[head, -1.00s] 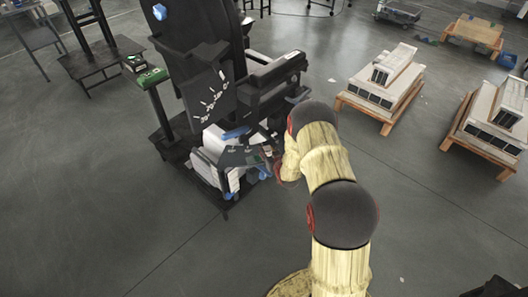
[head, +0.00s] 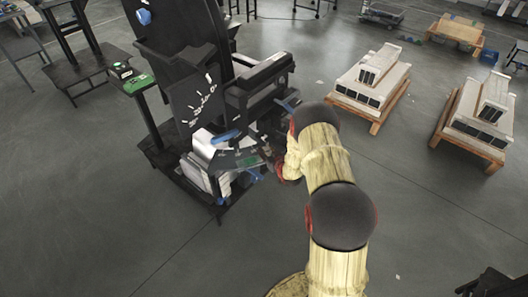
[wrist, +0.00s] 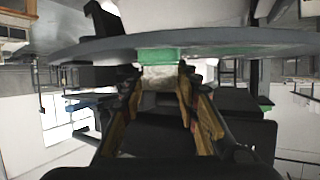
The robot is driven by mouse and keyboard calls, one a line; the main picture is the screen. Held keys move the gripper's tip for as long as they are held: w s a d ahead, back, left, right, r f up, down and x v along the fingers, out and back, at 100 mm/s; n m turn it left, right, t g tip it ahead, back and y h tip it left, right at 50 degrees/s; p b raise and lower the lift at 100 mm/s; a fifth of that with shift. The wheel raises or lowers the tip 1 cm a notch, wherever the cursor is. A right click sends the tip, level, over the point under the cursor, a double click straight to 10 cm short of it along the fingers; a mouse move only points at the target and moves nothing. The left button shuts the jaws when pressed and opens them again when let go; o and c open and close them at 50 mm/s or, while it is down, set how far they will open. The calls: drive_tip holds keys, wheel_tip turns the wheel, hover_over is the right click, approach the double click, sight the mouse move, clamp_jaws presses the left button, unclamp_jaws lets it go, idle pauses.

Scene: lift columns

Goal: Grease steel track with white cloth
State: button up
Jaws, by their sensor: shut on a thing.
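My gripper (wrist: 160,90) is shut on a pale, whitish piece, which looks like the white cloth (wrist: 158,76), between its fingertips in the wrist view. A grey, flat, curved-edged piece (wrist: 240,40) crosses the top of the wrist view, with a green patch (wrist: 160,55) just beyond the fingertips. I cannot tell whether the cloth touches it, or whether it is the steel track. In the head view my arm reaches to the black workstation (head: 180,85), and its end is beside the lower shelf, where the fingers are too small to make out.
White and blue items (head: 205,165) sit low on the workstation. Pallets with pale stacked blocks stand at the right (head: 372,80) and far right (head: 480,115). The floor in front is clear.

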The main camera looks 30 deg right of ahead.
sight(241, 163)
drive_tip(key=shift+s+d, duration=0.15)
drive_tip(key=shift+d, duration=0.65)
drive_tip(key=shift+s+d, duration=0.15)
drive_tip(key=shift+d, duration=0.6)
drive_tip(key=shift+w+a+b, duration=0.15)
drive_tip(key=shift+a+b, duration=0.05)
drive_tip(key=shift+a, duration=0.5)
drive_tip(key=shift+w+a+b, duration=0.1)
drive_tip(key=shift+a+b, duration=0.1)
drive_tip(key=shift+a, duration=0.5)
drive_tip(key=shift+w+a+f+b, duration=0.1)
drive_tip(key=shift+w+a+b, duration=0.1)
drive_tip(key=shift+a, duration=1.1)
drive_tip(key=shift+w+a+b, duration=0.1)
drive_tip(key=shift+a+b, duration=0.05)
drive_tip(key=shift+a, duration=1.1)
drive_tip(key=shift+w+a, duration=0.2)
drive_tip(key=shift+a, duration=1)
drive_tip(key=shift+w+a, duration=0.15)
drive_tip(key=shift+a, duration=1)
drive_tip(key=shift+w+a, duration=0.2)
drive_tip(key=shift+a, duration=1)
drive_tip(key=shift+w+a, duration=0.1)
drive_tip(key=shift+a, duration=0.25)
drive_tip(key=shift+a, duration=0.15)
